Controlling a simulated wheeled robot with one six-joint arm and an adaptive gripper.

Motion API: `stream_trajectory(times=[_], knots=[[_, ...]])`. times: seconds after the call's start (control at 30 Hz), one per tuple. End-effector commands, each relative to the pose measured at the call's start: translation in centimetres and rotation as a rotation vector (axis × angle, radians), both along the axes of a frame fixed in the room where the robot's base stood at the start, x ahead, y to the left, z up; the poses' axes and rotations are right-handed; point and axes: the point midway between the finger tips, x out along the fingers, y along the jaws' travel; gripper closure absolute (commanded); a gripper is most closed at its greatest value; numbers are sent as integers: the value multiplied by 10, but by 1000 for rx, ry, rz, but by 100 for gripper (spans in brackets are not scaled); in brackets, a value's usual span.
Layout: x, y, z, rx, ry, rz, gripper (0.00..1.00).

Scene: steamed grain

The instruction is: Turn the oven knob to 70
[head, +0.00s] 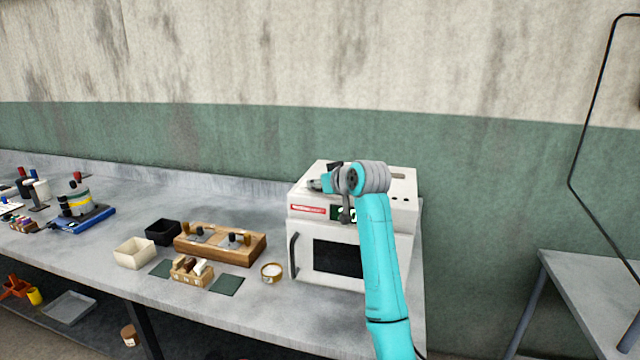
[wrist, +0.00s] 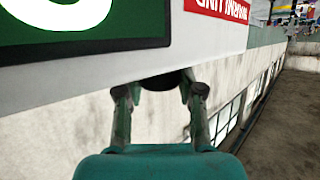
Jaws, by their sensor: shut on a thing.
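The white oven (head: 305,238) stands at the right end of the bench, with a dark door window and a door handle on the left. Its front panel carries a red label (head: 308,209) and a green display (head: 337,213), partly hidden by my arm. In the wrist view, the display (wrist: 60,30) is cut off at upper left, so its number cannot be read. My gripper (wrist: 160,88) is shut on the dark oven knob (wrist: 158,80) at the panel's lower edge. The fingers are on either side of the knob. The knob's pointer and scale are not visible.
A wooden block with fittings (head: 220,257), a small wooden rack (head: 190,280), a cream bin (head: 134,262), a black bin (head: 162,233) and a round tin (head: 271,271) are left of the oven. A separate grey table (head: 590,280) stands at right.

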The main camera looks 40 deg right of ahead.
Motion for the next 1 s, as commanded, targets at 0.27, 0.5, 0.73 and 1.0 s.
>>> stream_trajectory(times=[0.27,0.5,0.73,1.0], knots=[[1,2,0,-1,-1,-107,98],[1,3,0,-1,-1,-303,98],[1,3,0,-1,0,-521,98],[1,2,0,-1,0,-760,98]])
